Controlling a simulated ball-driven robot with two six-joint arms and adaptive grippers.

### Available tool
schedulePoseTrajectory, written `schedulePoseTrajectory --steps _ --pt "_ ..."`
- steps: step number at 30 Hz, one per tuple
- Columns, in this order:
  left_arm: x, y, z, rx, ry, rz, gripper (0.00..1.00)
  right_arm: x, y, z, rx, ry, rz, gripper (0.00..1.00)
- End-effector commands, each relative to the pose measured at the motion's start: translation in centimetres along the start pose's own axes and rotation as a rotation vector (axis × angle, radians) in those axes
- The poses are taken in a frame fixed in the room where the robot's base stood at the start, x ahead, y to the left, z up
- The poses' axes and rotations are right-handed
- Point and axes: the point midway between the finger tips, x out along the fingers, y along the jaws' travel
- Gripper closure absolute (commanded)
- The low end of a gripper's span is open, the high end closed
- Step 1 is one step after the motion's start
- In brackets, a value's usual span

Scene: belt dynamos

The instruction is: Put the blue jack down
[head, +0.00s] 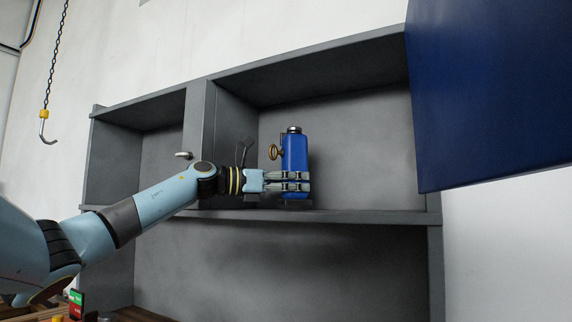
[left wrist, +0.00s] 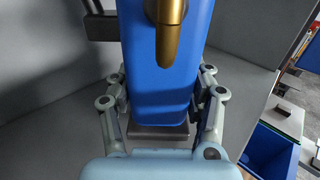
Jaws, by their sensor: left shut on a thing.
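The blue jack (head: 294,150) is upright in the right upper compartment of the grey shelf unit (head: 340,216). It has a dark cap on top and a brass fitting on its left side. My left gripper (head: 290,187) reaches in from the left and is shut on the lower part of the jack. In the left wrist view the jack (left wrist: 165,70) stands between the two fingers, with its dark base plate (left wrist: 158,132) below. I cannot tell whether the base touches the shelf board. My right gripper is not in view.
A large blue panel (head: 490,95) juts out at the upper right. A grey divider (head: 200,125) stands left of the compartment. A hook on a chain (head: 43,125) hangs at the far left. The compartment right of the jack is clear. A blue bin (left wrist: 270,150) shows in the left wrist view.

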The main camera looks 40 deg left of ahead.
Motion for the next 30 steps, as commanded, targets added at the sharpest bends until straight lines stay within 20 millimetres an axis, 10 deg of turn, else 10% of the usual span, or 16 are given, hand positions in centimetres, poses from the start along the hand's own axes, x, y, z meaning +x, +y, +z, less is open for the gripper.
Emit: schedulePoseTrajectory --steps 15,16,21,30 --pt "0.0 -0.1 -1.1 0.003 -0.006 0.001 1.00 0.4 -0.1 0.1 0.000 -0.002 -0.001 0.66" --pt "0.0 0.0 -1.4 0.001 -0.001 0.000 0.46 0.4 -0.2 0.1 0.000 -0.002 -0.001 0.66" --pt "0.0 0.0 -1.3 0.001 -0.001 0.000 0.24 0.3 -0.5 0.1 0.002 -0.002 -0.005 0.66" --pt "0.0 0.0 -1.1 0.001 -0.001 0.000 0.24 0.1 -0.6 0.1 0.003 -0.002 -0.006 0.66"
